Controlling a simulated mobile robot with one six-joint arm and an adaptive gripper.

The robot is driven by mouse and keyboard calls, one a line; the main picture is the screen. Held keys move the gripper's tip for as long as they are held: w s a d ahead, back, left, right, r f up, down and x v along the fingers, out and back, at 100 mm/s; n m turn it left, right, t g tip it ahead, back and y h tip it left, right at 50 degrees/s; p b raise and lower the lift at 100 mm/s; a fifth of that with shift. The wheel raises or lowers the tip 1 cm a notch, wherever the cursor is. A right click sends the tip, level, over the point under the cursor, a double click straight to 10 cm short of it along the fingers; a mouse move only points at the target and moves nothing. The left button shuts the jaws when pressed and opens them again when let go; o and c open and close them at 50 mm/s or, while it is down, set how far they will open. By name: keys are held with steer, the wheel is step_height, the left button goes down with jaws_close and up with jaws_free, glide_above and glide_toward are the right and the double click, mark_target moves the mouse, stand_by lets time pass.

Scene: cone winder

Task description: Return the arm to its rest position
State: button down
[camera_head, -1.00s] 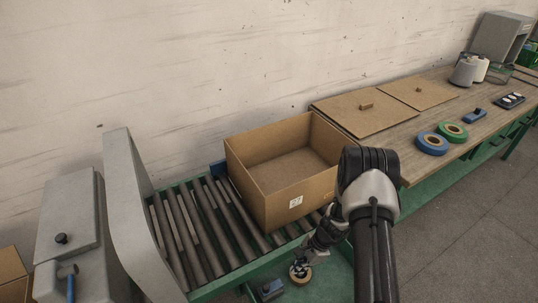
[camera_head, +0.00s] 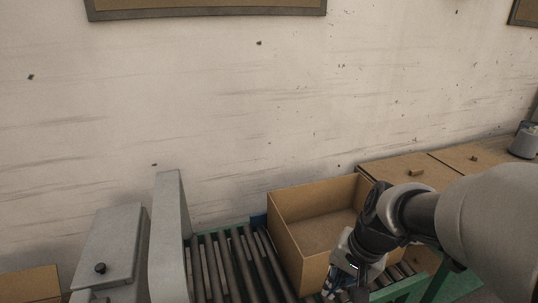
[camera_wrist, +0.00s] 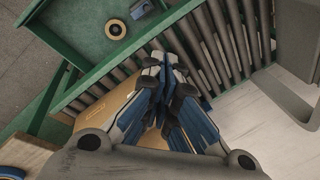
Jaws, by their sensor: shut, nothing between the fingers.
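My arm reaches in from the right in the head view, and its wrist is in front of the open cardboard box's near side. My gripper (camera_head: 332,286) points downward at the box's near edge, partly cut off by the frame's bottom. In the wrist view my gripper (camera_wrist: 165,62) has its blue and grey fingers together and empty, above the roller conveyor. The open cardboard box (camera_head: 290,247) stands on the rollers. Part of it also shows behind the fingers in the wrist view (camera_wrist: 108,112).
The roller conveyor (camera_head: 232,268) has a grey upright panel (camera_head: 168,235) at its left. A green tray (camera_wrist: 85,40) beside the conveyor holds a tape roll (camera_wrist: 115,29). Flat cardboard sheets (camera_head: 405,172) lie to the right. The wall is close behind.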

steer(key=s+r+n+t+h, duration=0.1)
steer(key=s+r+n, duration=0.2)
steer(key=s, duration=0.4)
steer(key=s+r+n+t+h, duration=0.1)
steer(key=s+r+n, duration=0.1)
steer(key=s+r, duration=0.3)
steer(key=s, duration=0.3)
steer(key=shift+s+d+n+t, duration=0.2)
steer(key=shift+s+n+t, duration=0.1)
steer(key=shift+n, duration=0.1)
